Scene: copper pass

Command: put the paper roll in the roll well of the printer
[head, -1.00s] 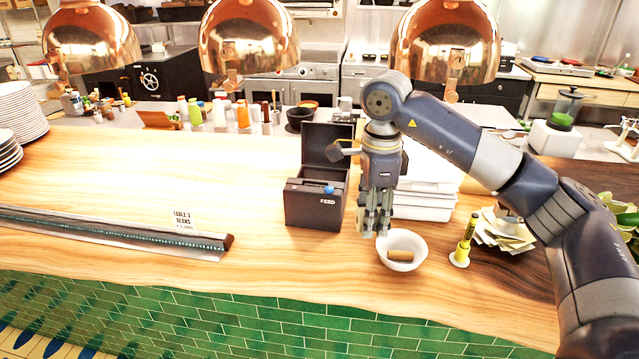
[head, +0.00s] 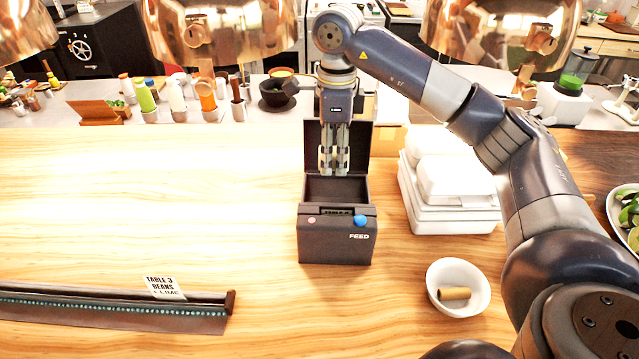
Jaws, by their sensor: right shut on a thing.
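The printer (head: 337,245) is a dark box on the wooden counter, marked FEED, with a blue button. Its lid stands open at the back, and the roll well (head: 335,190) faces up, dark inside. My right gripper (head: 333,168) points down over the back of the well, in front of the lid. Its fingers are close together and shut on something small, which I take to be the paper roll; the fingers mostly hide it. I cannot tell whether it touches the well. My left gripper is not in view.
A white bowl (head: 445,303) holding a brown cardboard tube (head: 454,293) stands right of the printer. White boxes (head: 450,205) are stacked behind the bowl. A dark rail (head: 110,302) with a ticket lies at front left. Copper lamps hang above. The counter left of the printer is clear.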

